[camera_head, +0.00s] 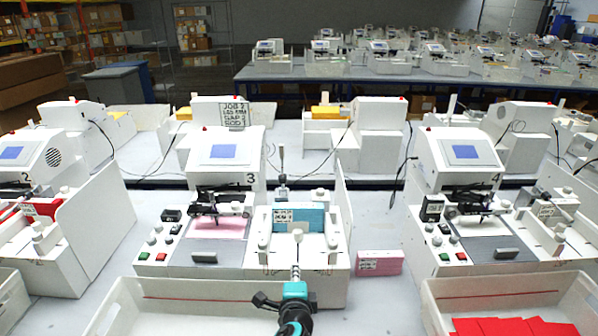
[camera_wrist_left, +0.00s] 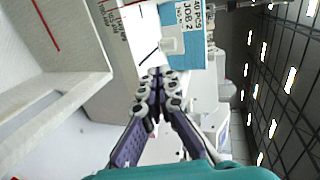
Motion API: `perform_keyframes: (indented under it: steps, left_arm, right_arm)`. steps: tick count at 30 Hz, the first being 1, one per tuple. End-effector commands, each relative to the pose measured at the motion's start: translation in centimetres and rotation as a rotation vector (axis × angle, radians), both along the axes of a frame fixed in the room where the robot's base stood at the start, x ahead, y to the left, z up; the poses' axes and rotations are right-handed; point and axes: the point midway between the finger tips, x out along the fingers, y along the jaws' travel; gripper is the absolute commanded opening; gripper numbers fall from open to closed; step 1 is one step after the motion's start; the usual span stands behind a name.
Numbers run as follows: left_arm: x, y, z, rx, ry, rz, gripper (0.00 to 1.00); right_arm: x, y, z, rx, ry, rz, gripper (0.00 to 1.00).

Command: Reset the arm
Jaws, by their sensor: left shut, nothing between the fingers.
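My left gripper (camera_head: 296,240) reaches up from the bottom middle of the head view, in front of plotter 3 (camera_head: 215,180). Its fingers are closed together and hold nothing. In the left wrist view its purple-grey fingers (camera_wrist_left: 155,76) meet near the middle. Just beyond the tips is a blue pack (camera_head: 314,217) with a white label, in the feeder on the right of plotter 3. The pack also shows in the left wrist view (camera_wrist_left: 184,50), its label reading JOB 2. I cannot tell whether the tips touch anything. My right gripper is not in view.
A pink labelled pack (camera_head: 380,263) lies on the table between plotters 3 and 4 (camera_head: 462,180). A white bin (camera_head: 150,297) stands in front, and another bin (camera_head: 432,297) holds red sheets (camera_head: 520,328). A pink sheet (camera_head: 220,228) lies on plotter 3's bed.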

Motion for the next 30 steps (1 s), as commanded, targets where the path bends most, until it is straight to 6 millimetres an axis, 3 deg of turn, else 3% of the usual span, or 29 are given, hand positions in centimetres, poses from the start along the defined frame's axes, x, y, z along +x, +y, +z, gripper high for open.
perform_keyframes:
  steps: [2,7,12,15,18,22,30]
  left_arm:
    - [-0.3,1.6,0.2,-0.048,0.026,0.042,0.0]
    - [-3.1,8.3,0.4,-0.308,0.151,0.25,0.0]
    - [-8.8,14.3,-0.3,-0.655,0.292,0.514,0.0]
    - [-12.6,16.3,-0.9,-0.855,0.361,0.658,0.0]
    - [-15.9,17.0,-1.4,-1.028,0.418,0.775,0.0]
    - [-18.9,17.1,-1.9,-1.188,0.469,0.876,0.0]
    - [-20.5,16.8,-2.1,-1.278,0.497,0.928,0.0]
  right_arm:
    - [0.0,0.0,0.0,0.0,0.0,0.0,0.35]
    - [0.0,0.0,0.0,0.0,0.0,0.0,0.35]
    - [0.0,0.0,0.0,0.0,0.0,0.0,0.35]
    - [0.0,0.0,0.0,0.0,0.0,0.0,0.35]
    - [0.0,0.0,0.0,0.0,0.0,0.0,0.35]
    - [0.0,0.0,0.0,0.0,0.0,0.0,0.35]
    - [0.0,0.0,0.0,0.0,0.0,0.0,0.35]
